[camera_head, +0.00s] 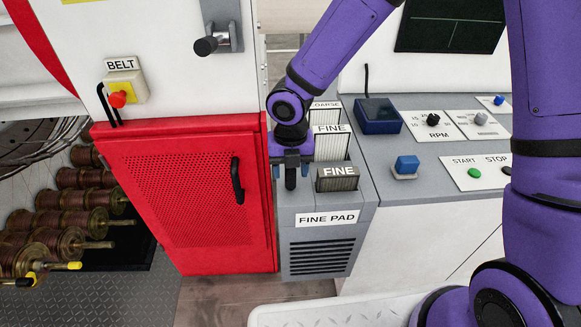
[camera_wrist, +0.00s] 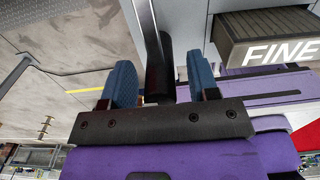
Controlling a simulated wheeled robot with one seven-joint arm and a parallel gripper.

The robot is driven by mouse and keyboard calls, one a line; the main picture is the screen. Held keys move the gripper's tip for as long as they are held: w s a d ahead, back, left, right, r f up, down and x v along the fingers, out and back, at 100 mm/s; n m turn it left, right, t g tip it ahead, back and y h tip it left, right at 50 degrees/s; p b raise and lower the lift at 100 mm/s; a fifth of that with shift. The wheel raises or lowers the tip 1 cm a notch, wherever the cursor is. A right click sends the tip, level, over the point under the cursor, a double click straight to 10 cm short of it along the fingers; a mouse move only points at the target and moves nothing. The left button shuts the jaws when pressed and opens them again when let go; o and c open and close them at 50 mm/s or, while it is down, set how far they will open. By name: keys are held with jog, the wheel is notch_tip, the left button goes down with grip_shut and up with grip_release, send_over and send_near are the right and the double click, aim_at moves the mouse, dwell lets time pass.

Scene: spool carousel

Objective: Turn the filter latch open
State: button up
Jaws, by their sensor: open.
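The filter latch (camera_head: 290,179) is a black-gripped lever at the left side of the grey filter housing labelled FINE PAD. It also shows in the wrist view (camera_wrist: 159,68), where a thin metal bar runs up from its black grip. My gripper (camera_head: 290,165) is open, with its two blue fingers on either side of the latch. In the wrist view the gap between my fingers (camera_wrist: 163,82) holds the latch grip, with space visible toward the right finger. The fingers do not look closed on it. The latch's pivot is hidden in the head view.
A filter marked FINE (camera_head: 338,178) sits in the housing's front slot (camera_head: 322,202), with more filters behind. A red perforated door (camera_head: 185,190) with a black handle (camera_head: 237,181) stands close on the left. A grey control panel (camera_head: 440,150) lies to the right.

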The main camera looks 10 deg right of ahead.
notch_tip(320, 180, up, 11)
jog(key=shift+f, duration=0.1)
dwell(0.4)
jog(key=s+d+r+m+t+h, duration=0.1)
jog(key=s+d+r+m, duration=0.2)
jog(key=d+r+m, duration=0.5)
jog(key=s+d+r+m+t+h, duration=0.1)
jog(key=s+d+r+m, duration=0.15)
jog(key=d+m, duration=0.55)
jog(key=s+d+r+m+t+y, duration=0.1)
jog(key=s+d+r+m, duration=0.3)
jog(key=m, duration=0.6)
jog(key=s+d+r+m+t+y, duration=0.1)
jog(key=s+d+r+m, duration=0.3)
jog(key=s+m, duration=0.5)
jog(key=shift+d+m+t, duration=0.4)
jog(key=shift+d+t, duration=0.15)
jog(key=shift+t, duration=0.15)
